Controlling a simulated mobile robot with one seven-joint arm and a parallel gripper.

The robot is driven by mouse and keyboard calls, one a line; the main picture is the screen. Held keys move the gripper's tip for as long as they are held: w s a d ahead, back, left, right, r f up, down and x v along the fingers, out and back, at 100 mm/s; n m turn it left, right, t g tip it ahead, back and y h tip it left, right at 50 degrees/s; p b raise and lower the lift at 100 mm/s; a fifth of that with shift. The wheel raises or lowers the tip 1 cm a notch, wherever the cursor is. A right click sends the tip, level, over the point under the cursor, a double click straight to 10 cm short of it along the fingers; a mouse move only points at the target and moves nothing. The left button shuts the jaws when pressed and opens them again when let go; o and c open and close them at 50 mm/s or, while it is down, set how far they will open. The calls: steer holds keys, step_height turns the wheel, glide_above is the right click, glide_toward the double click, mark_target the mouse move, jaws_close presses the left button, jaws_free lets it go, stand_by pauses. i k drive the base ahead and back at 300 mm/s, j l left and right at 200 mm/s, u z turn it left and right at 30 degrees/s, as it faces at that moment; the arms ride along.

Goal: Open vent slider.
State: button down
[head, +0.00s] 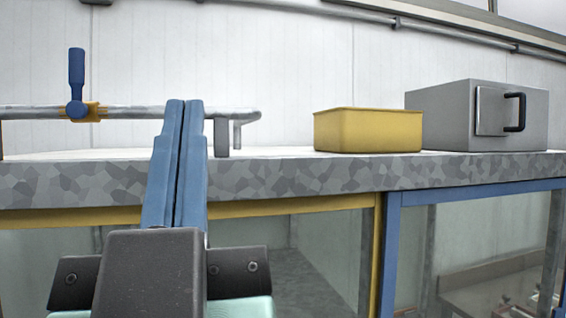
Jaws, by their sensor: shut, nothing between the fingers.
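My gripper (184,104) points up and away from me in the lower left of the head view. Its two long blue fingers lie side by side, shut, with nothing between them. A metal rail (135,113) runs along the counter at the left. An upright blue handle (76,68) sits on it in a yellow collar (90,112), left of my fingertips and apart from them in the picture. No part is marked as the vent slider; this handle on the rail may be it, but I cannot tell. My fingers hide part of the rail.
A grey speckled counter edge (300,178) crosses the view. On the counter stand a yellow bin (368,132) and a grey metal box (440,115) with a black handle. Below are glass panels in a yellow frame (377,250) and a blue frame (391,250).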

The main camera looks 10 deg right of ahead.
mark_target(493, 107)
steer(key=z, duration=1.35)
steer(key=i+l+z, duration=0.1)
steer(key=i, duration=0.3)
steer(key=i+l+z, duration=0.1)
steer(key=i+l, duration=0.15)
steer(key=i, duration=0.15)
steer(key=i+l+z, duration=0.1)
steer(key=i, duration=0.35)
